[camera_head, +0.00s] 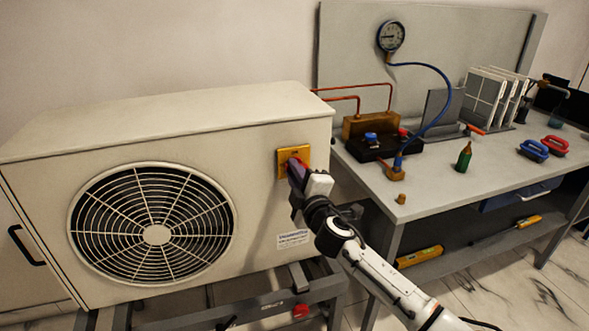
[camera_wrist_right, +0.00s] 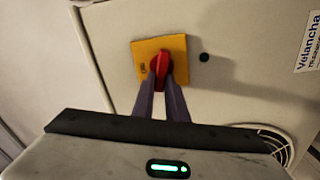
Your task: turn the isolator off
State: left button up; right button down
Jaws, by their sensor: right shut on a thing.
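The isolator is a yellow square plate (camera_head: 286,160) with a red rotary knob (camera_head: 299,161), on the front of the white outdoor unit (camera_head: 150,125) near its right edge. In the right wrist view the yellow plate (camera_wrist_right: 142,50) and red knob (camera_wrist_right: 160,66) show near the top middle. My right gripper (camera_head: 295,166) is at the knob, with its two fingers (camera_wrist_right: 161,88) shut on it. Part of the knob is hidden behind the fingers. The small marking on the plate is too small to read. My left gripper is not in view.
A grey bench (camera_head: 425,185) to the right bears a gauge (camera_head: 390,36) with a blue hose, a black manifold block (camera_head: 370,148), a green bottle (camera_head: 464,157) and several other items. The unit's fan grille (camera_head: 110,215) is left of the isolator.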

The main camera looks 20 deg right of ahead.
jog(key=shift+f+n, duration=0.15)
jog(key=shift+n, duration=0.65)
jog(key=shift+f+n, duration=0.15)
jog(key=shift+n, duration=0.65)
jog(key=c, duration=1.8)
grip_release()
jog(key=shift+o, duration=0.2)
jog(key=s, duration=1)
jog(key=shift+s+d+p, duration=0.15)
jog(key=shift+s+p, duration=0.05)
jog(key=shift+p, duration=0.15)
